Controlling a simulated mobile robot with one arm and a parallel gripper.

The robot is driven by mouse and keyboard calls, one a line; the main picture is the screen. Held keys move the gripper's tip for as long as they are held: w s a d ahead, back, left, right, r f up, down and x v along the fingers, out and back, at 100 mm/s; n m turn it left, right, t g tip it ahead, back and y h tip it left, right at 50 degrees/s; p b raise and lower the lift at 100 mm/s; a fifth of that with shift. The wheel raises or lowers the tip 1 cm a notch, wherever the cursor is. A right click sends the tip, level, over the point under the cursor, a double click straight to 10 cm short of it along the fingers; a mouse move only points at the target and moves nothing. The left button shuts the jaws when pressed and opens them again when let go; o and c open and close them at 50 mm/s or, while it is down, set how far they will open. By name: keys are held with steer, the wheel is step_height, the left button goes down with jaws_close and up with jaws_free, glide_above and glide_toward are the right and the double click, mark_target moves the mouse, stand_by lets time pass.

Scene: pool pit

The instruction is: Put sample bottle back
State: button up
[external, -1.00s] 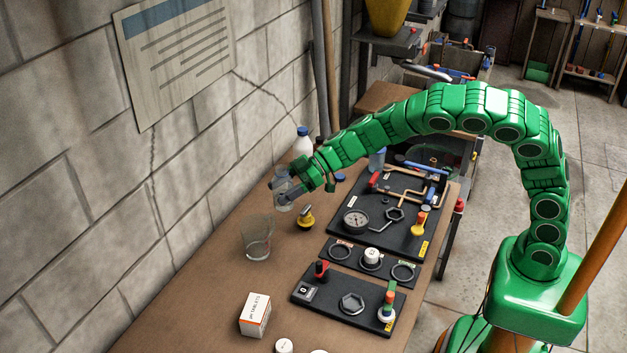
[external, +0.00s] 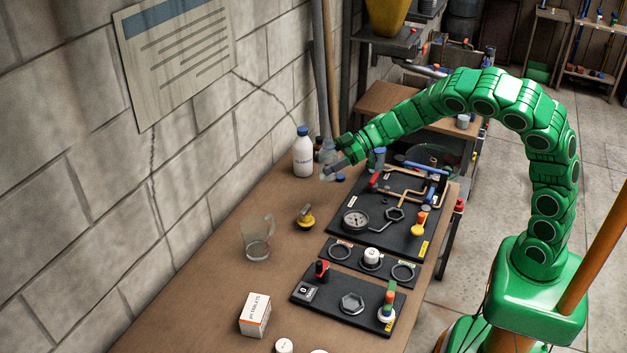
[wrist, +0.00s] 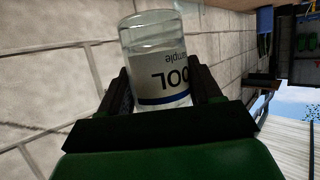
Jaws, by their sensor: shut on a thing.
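The clear sample bottle, with a white label and a blue band, is between the two dark fingers of my gripper (wrist: 160,92). In the wrist view the sample bottle (wrist: 160,45) fills the top middle, with its label upside down in the picture. In the external view my gripper (external: 331,163) is at the back of the bench, just right of a white bottle with a blue cap (external: 303,153). The sample bottle (external: 327,152) is faint there and partly hidden by the gripper. I cannot tell whether it touches the bench.
A blue disc or cap (external: 340,179) lies beside the gripper. The black panel with pipes and a gauge (external: 355,222) is to the right. A glass jug (external: 257,240), a yellow-based fitting (external: 305,217) and a tablet box (external: 255,315) stand nearer. The block wall (external: 190,180) borders the bench.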

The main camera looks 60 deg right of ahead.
step_height(320, 180, down, 3)
steer(key=shift+r, duration=0.1)
steer(key=shift+w+f, duration=0.1)
steer(key=shift+f, duration=0.25)
steer(key=shift+w+a+f, duration=0.25)
steer(key=shift+w+f, duration=1.35)
steer(key=shift+w, duration=0.65)
steer(key=shift+w+a+f, duration=0.2)
steer(key=shift+w+f, duration=1.4)
steer(key=shift+w, duration=0.6)
steer(key=shift+w+a+f, duration=0.25)
steer(key=shift+w+f, duration=1.35)
steer(key=shift+w, duration=0.65)
steer(key=shift+w+f, duration=0.2)
steer(key=shift+f, duration=1.5)
steer(key=shift+f, duration=0.15)
steer(key=o, duration=1.1)
steer(key=shift+o, duration=0.2)
